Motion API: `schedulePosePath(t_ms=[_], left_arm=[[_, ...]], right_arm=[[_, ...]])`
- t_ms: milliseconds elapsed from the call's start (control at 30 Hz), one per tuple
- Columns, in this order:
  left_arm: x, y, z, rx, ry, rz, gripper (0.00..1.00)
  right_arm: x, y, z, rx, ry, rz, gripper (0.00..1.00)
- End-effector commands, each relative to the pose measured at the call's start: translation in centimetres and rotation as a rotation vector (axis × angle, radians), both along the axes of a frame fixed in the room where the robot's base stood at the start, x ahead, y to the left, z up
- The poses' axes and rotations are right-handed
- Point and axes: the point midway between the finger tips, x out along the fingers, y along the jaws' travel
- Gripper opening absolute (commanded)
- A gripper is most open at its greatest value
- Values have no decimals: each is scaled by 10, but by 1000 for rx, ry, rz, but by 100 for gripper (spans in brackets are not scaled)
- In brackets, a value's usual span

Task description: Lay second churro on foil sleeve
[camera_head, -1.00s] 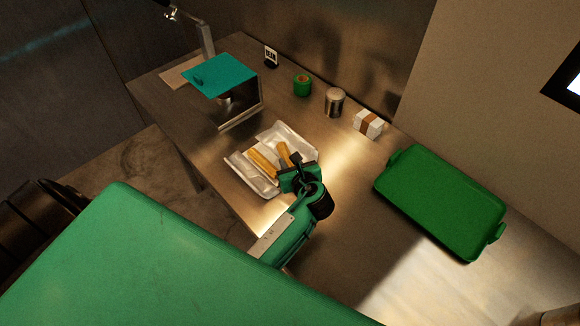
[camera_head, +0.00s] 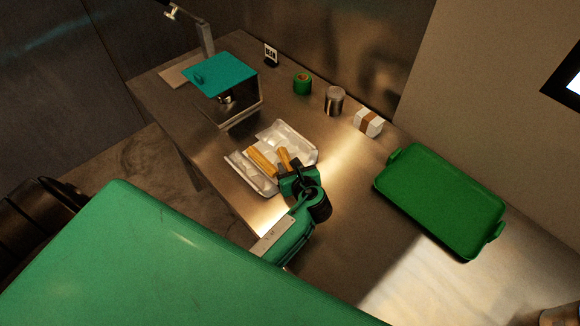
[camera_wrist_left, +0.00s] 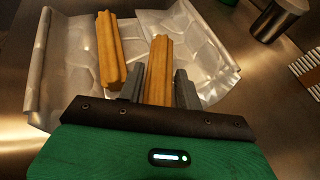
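The foil sleeve (camera_head: 298,138) is a crinkled silver sheet with raised sides on the steel counter. One golden ridged churro (camera_head: 262,163) lies on it; it also shows in the left wrist view (camera_wrist_left: 108,50). A second churro (camera_head: 284,156) is beside it, over the foil. My left gripper (camera_head: 290,172) is at the foil's near right side. My right gripper is not in view.
A green tray (camera_head: 440,200) lies to the right. A metal can (camera_head: 335,101), a green round container (camera_head: 302,84) and a white banded bundle (camera_head: 368,122) stand along the back. A box-like stand with a teal top (camera_head: 222,75) is behind the foil.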

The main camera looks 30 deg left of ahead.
Motion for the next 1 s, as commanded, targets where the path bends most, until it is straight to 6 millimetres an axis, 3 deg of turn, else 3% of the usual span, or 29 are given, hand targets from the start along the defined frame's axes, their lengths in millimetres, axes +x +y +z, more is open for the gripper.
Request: schedulePosePath(t_ms=[600,1000], left_arm=[[-66,-75,41,-2,-1,0,35],[-74,-83,47,0,-1,0,35]], right_arm=[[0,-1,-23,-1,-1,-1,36],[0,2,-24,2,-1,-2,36]])
